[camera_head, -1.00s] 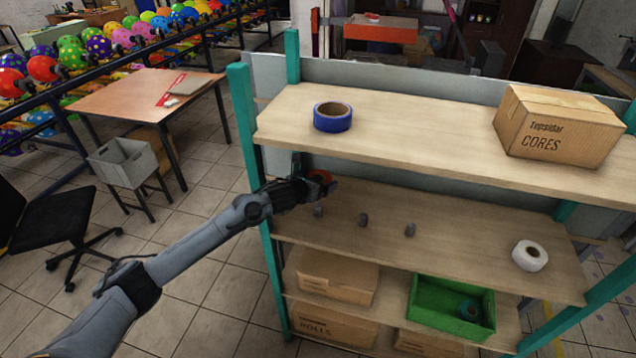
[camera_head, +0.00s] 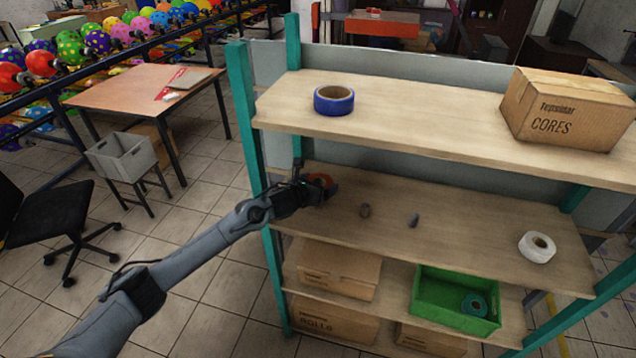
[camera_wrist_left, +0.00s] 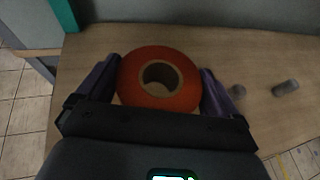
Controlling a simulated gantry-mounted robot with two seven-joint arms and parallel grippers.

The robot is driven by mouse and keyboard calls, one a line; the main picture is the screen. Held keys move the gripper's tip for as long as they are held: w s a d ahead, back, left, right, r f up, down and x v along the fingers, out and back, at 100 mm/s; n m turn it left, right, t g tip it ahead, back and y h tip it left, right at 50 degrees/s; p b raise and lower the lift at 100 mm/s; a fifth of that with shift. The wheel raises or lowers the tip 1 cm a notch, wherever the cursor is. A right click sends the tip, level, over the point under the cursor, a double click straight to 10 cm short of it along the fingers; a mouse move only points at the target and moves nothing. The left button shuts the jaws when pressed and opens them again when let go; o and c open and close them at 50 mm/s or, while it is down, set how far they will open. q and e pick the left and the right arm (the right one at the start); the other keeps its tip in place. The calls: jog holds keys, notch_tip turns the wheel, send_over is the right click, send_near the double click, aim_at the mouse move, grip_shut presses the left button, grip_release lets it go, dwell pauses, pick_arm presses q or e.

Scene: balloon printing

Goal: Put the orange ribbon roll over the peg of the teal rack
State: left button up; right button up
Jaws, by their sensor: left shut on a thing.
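The orange ribbon roll (camera_head: 322,180) is in my left gripper (camera_head: 318,192), above the left part of the middle shelf of the teal rack (camera_head: 243,115). In the left wrist view the roll (camera_wrist_left: 160,104) sits between the two fingers, its hole facing the camera. The leftmost peg is hidden by the gripper and roll. Whether the roll is around it I cannot tell. My right gripper is out of view.
A white roll (camera_head: 537,247) lies at the right of the middle shelf. A blue roll (camera_head: 333,101) and a carton (camera_head: 565,110) stand on the top shelf, above the gripper. Below are cartons and a green bin (camera_head: 430,298). A teal post stands left of the gripper.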

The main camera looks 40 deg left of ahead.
aim_at(318, 206)
pick_arm(q)
jog(key=shift+f+b, duration=1.25)
jog(key=shift+f, duration=0.6)
jog(key=shift+f+b, duration=0.95)
jog(key=shift+f, duration=0.25)
jog(key=o, duration=0.8)
jog(key=shift+s+r, duration=0.2)
jog(key=shift+s, duration=0.25)
jog(key=v, duration=0.9)
jog(key=shift+s+r+p, duration=0.15)
jog(key=shift+s+p, duration=0.2)
